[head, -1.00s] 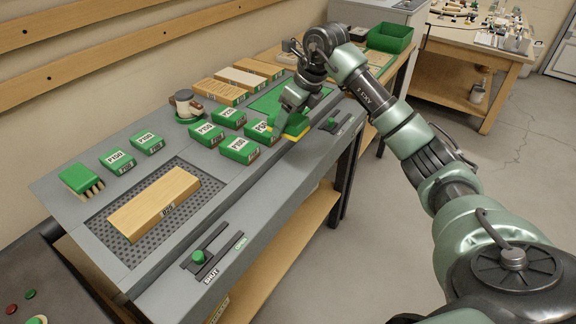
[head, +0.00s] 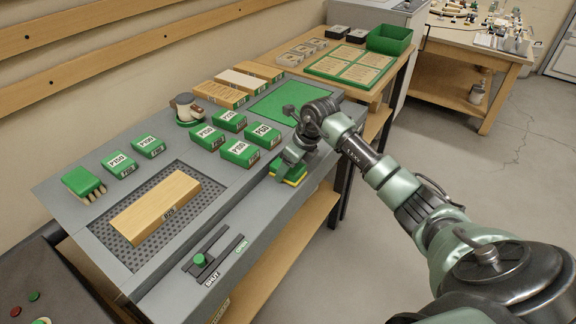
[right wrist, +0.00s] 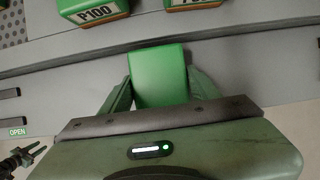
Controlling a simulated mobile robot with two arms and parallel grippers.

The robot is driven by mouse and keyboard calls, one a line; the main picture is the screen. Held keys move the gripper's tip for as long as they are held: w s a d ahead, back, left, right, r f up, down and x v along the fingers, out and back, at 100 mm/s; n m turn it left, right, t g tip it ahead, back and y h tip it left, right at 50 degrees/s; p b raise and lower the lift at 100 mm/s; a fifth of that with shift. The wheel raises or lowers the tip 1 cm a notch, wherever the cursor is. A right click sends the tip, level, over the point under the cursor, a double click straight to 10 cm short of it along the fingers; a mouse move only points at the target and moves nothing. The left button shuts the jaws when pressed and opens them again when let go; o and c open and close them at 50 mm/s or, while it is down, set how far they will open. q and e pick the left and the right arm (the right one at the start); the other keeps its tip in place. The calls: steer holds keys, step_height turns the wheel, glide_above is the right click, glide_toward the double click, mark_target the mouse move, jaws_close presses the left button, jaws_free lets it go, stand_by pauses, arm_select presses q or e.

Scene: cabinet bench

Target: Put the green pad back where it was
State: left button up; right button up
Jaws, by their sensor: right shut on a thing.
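The green pad (head: 292,174), a block with a green top and a yellow lower part, is at the front edge of the grey bench. My right gripper (head: 286,160) is shut on it. In the right wrist view the pad (right wrist: 158,75) is green, upright between the two fingers. I cannot tell whether its underside touches the bench. Several other green blocks with white labels sit behind it, among them one marked P60 (head: 263,134) and one marked P100 (right wrist: 93,12). My left gripper is not in view.
A flat green mat (head: 275,103) lies behind my right wrist. A wooden block (head: 155,208) lies on the perforated plate (head: 112,240). A slider with a green knob (head: 200,260) is at the front left. A cup (head: 184,106) and wooden boxes (head: 220,95) stand at the back.

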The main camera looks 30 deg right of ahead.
steer(key=o, duration=1.2)
steer(key=shift+r, duration=0.1)
steer(key=b+v, duration=0.1)
steer(key=v, duration=1.1)
steer(key=shift+s, duration=0.1)
